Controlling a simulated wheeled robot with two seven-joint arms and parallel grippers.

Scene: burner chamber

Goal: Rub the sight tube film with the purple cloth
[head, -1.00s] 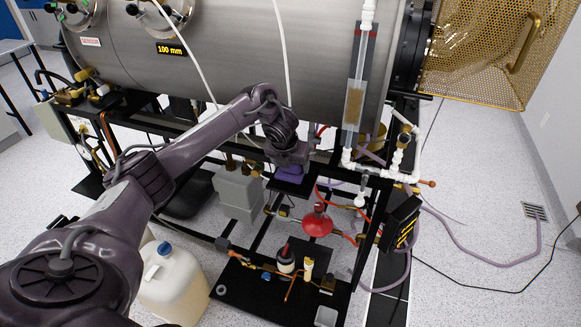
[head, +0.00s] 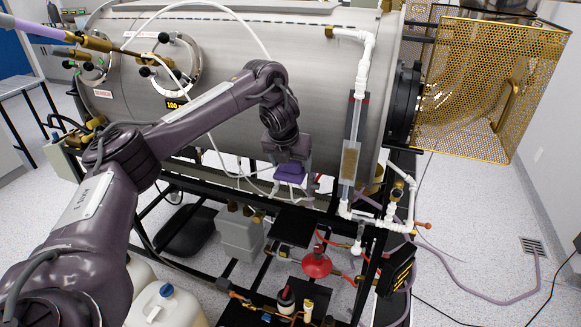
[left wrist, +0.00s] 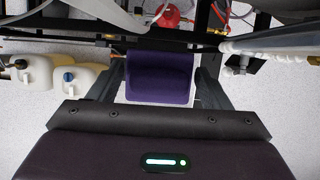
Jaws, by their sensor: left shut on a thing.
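The purple cloth (head: 290,173) is a folded pad held by my left gripper (head: 289,164) in front of the lower side of the steel chamber. In the left wrist view the purple cloth (left wrist: 158,78) sits between the two fingers of my left gripper (left wrist: 160,90), which is shut on it. The sight tube (head: 354,140) stands upright to the right, with white pipe above and below. A tan film (head: 349,164) shows on its lower part. The cloth is left of the tube and apart from it. My right gripper is not in view.
The steel chamber (head: 235,75) fills the back. White valve pipework (head: 385,220) lies below the tube, and a gold mesh cage (head: 480,90) stands at right. A black frame holds a red round part (head: 316,264). White jugs (head: 165,305) stand on the floor.

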